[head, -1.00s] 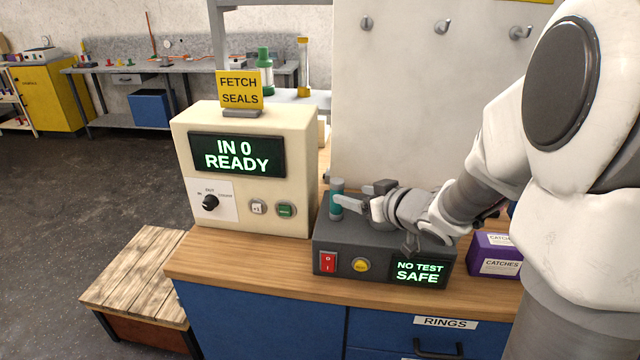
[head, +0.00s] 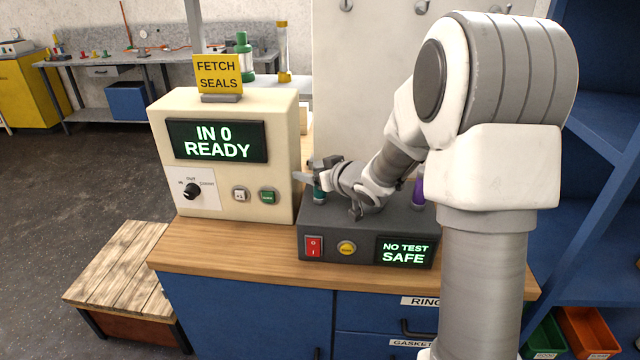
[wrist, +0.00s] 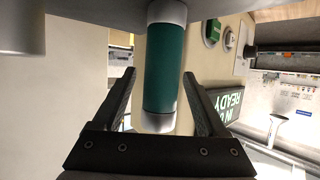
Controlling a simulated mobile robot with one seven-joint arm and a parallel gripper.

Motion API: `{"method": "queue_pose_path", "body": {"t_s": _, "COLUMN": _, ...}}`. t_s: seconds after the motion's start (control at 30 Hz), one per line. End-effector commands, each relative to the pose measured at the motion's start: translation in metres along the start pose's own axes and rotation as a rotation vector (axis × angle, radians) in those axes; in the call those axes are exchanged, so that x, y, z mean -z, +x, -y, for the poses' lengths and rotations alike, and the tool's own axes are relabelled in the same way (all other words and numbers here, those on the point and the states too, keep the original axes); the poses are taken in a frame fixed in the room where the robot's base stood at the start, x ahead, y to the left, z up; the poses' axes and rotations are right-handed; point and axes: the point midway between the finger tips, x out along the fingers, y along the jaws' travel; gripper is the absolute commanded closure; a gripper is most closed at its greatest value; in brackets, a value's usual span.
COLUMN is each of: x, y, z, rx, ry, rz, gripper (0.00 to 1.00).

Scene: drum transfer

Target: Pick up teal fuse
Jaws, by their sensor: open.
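The teal fuse (wrist: 165,70) is a teal cylinder with pale grey end caps. In the wrist view it lies between the two open fingers of my gripper (wrist: 162,95), with visible gaps on both sides. In the head view the fuse (head: 319,189) stands upright at the left end of the dark grey tester box (head: 340,220), partly hidden by my gripper (head: 312,174). My gripper reaches it from the right, around the fuse's upper part.
A cream machine (head: 225,190) reading "IN 0 READY" stands close on the left of the gripper. The tester display reads "NO TEST SAFE". A purple object (head: 417,192) stands behind my arm. The wooden counter front (head: 230,262) is clear.

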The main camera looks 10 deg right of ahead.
Motion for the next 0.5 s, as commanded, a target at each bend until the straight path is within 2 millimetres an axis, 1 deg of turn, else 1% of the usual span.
{"method": "queue_pose_path", "body": {"t_s": 0.1, "x": 0.0001, "y": -0.0004, "z": -0.0002, "rx": 0.0, "ry": 0.0, "rz": 0.0, "gripper": 0.25}}
{"method": "queue_pose_path", "body": {"t_s": 0.13, "x": 0.0001, "y": -0.0004, "z": -0.0002, "rx": -0.001, "ry": 0.0, "rz": 0.0, "gripper": 0.28}}
{"method": "queue_pose_path", "body": {"t_s": 0.27, "x": 0.0, "y": -0.0006, "z": -0.0003, "rx": -0.001, "ry": 0.0, "rz": 0.0, "gripper": 0.52}}
{"method": "queue_pose_path", "body": {"t_s": 0.3, "x": 0.0, "y": -0.0006, "z": -0.0003, "rx": -0.001, "ry": 0.0, "rz": 0.0, "gripper": 0.59}}
{"method": "queue_pose_path", "body": {"t_s": 0.37, "x": 0.0, "y": -0.0007, "z": -0.0003, "rx": -0.001, "ry": 0.0, "rz": 0.0, "gripper": 0.7}}
{"method": "queue_pose_path", "body": {"t_s": 0.4, "x": 0.0, "y": -0.0007, "z": -0.0003, "rx": -0.001, "ry": 0.0, "rz": 0.0, "gripper": 0.77}}
{"method": "queue_pose_path", "body": {"t_s": 0.47, "x": -0.0001, "y": -0.0007, "z": -0.0003, "rx": -0.001, "ry": 0.0, "rz": 0.0, "gripper": 0.88}}
{"method": "queue_pose_path", "body": {"t_s": 0.5, "x": -0.0001, "y": -0.0007, "z": -0.0003, "rx": -0.001, "ry": 0.0, "rz": 0.0, "gripper": 0.95}}
